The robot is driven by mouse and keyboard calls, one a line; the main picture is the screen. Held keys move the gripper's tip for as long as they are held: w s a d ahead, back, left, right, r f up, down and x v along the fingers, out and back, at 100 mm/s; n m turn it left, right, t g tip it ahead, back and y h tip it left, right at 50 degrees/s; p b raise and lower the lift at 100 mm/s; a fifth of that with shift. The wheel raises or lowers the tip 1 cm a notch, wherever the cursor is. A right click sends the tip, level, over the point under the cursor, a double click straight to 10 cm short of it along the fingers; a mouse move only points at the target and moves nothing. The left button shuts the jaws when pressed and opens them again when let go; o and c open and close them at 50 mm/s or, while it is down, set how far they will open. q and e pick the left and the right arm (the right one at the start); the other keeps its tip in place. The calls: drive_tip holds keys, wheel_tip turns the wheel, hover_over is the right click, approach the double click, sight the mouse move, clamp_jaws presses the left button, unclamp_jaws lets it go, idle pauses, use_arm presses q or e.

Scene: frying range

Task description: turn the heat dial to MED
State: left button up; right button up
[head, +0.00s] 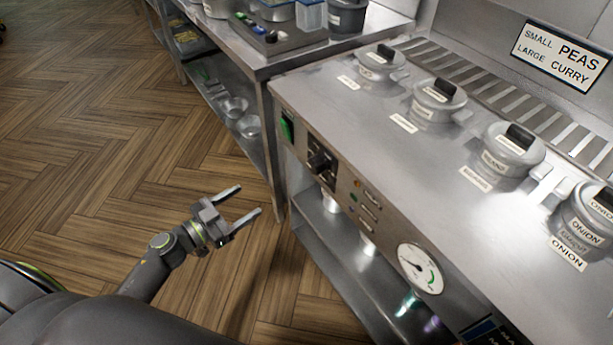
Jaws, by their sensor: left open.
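The heat dial (320,161) is a black knob on the front control panel of the steel range. Its markings are too small to read, so I cannot tell its setting. My left gripper (251,201) is open and empty, with its two fingers apart. It is in front of the panel, lower left of the dial in the picture and apart from it. My right gripper is not in view.
A green switch (287,127) and a round white gauge (420,268) flank the dial on the panel. Several lidded pots (440,100) stand on the range top. A steel side table (262,62) adjoins at the back left. The wooden floor (110,150) is clear at left.

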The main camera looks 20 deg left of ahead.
use_arm(q)
wheel_tip(320, 180, up, 2)
drive_tip(key=d+m+h, duration=0.1)
drive_tip(key=d+h, duration=0.1)
approach(312, 167)
drive_tip(key=shift+g, duration=0.4)
drive_tip(key=x, duration=0.8)
drive_tip(key=shift+w+r, duration=0.15)
drive_tip(key=shift+w, duration=0.2)
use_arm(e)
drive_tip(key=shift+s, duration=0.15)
use_arm(q)
drive_tip(key=c, duration=1)
drive_tip(key=shift+o, duration=0.2)
drive_tip(key=shift+m, duration=0.3)
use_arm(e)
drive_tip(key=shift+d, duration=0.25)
use_arm(q)
drive_tip(key=shift+p, duration=0.3)
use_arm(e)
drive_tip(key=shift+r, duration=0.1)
